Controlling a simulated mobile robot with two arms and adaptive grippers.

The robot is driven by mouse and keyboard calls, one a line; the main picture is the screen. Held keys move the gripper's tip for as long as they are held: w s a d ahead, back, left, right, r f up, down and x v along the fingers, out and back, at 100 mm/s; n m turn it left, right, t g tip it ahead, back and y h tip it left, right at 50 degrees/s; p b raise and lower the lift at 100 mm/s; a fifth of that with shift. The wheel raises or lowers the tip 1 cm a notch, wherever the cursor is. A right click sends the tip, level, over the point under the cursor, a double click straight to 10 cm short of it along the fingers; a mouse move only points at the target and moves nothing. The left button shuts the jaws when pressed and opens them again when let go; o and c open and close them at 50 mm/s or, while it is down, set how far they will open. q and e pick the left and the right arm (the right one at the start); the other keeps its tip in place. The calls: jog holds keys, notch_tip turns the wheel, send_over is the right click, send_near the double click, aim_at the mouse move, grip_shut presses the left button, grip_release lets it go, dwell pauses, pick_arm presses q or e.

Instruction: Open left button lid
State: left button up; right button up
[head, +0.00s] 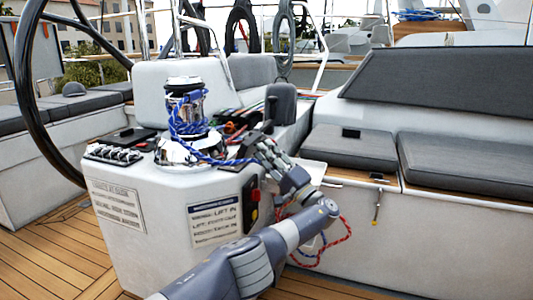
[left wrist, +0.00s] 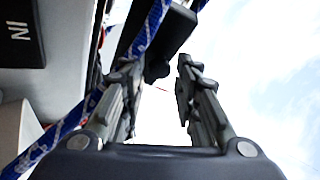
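My left gripper (head: 262,148) is beside the winch (head: 187,125), at the right side of the white console. In the left wrist view the two fingers of the left gripper (left wrist: 155,90) stand apart with nothing held between them. A dark lid (left wrist: 20,35) marked "IN" shows at the upper left of that view, to the left of the fingers and apart from them. It looks shut. I cannot make out a matching lid for certain in the head view. My right gripper is in neither view.
Blue rope (left wrist: 150,30) passes close to the left finger and also wraps the winch. A black upright piece (head: 281,104) stands behind the gripper. A steering wheel (head: 45,110) is at the left. Grey cushions (head: 350,147) lie at the right.

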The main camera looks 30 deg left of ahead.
pick_arm(q)
jog(key=v, duration=1.1)
jog(key=shift+d, duration=0.15)
